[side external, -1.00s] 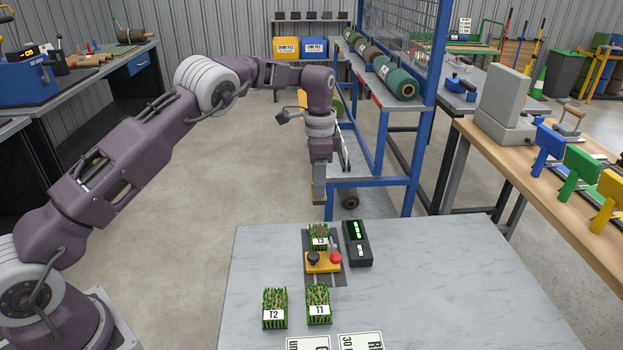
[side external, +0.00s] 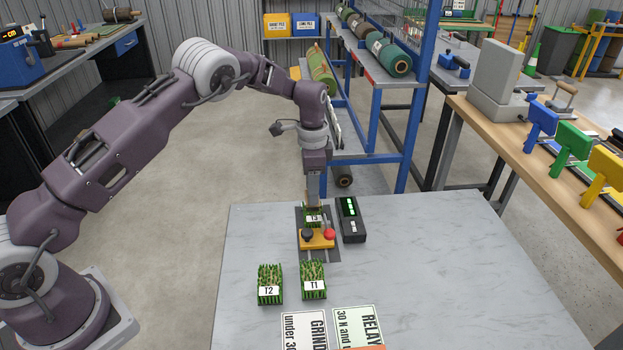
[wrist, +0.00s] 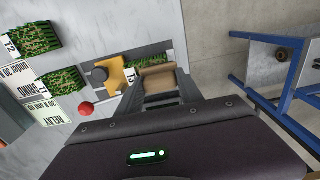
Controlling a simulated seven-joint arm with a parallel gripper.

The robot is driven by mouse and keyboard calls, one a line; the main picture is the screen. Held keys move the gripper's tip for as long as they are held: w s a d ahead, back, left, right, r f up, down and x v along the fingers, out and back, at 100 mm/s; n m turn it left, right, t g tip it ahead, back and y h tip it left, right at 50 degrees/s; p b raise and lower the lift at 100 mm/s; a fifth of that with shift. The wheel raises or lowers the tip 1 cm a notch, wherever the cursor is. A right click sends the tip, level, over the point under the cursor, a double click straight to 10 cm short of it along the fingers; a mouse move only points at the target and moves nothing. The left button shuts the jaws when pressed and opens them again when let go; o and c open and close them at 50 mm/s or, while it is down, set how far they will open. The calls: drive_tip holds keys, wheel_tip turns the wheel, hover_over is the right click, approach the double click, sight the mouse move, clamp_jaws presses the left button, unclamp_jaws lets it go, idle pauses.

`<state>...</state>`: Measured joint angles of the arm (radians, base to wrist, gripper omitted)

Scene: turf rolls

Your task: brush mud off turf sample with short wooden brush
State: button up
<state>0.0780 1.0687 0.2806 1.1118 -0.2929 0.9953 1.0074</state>
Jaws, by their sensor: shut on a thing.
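Turf sample T3 (side external: 314,222) is a small green block with a white label, set in the grey fixture behind an orange clamp (side external: 317,240) with a black knob and a red knob. My gripper (side external: 313,197) points down right over T3, shut on the short wooden brush. The tan brush (wrist: 158,76) shows between the fingers in the wrist view, beside the T3 label. The brush is at the top of the turf; whether its bristles touch the grass is hidden. I cannot make out mud on T3.
Turf samples T2 (side external: 270,285) and T1 (side external: 313,281) stand in front of the fixture. A black meter (side external: 350,220) with green lights is close on the right. Printed cards (side external: 358,326) lie at the front edge. The right of the grey table (side external: 450,260) is clear.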

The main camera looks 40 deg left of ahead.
drive_tip(key=shift+s+d, duration=1.45)
drive_tip(key=shift+s, duration=0.1)
drive_tip(key=shift+w+a, duration=2.2)
drive_tip(key=shift+w, duration=0.05)
drive_tip(key=shift+w+d, duration=0.1)
drive_tip(key=shift+s+d, duration=2.15)
drive_tip(key=shift+s, duration=0.1)
drive_tip(key=shift+w+a, duration=2.2)
drive_tip(key=shift+w+a+r, duration=0.1)
drive_tip(key=shift+w, duration=0.05)
drive_tip(key=shift+r, duration=4)
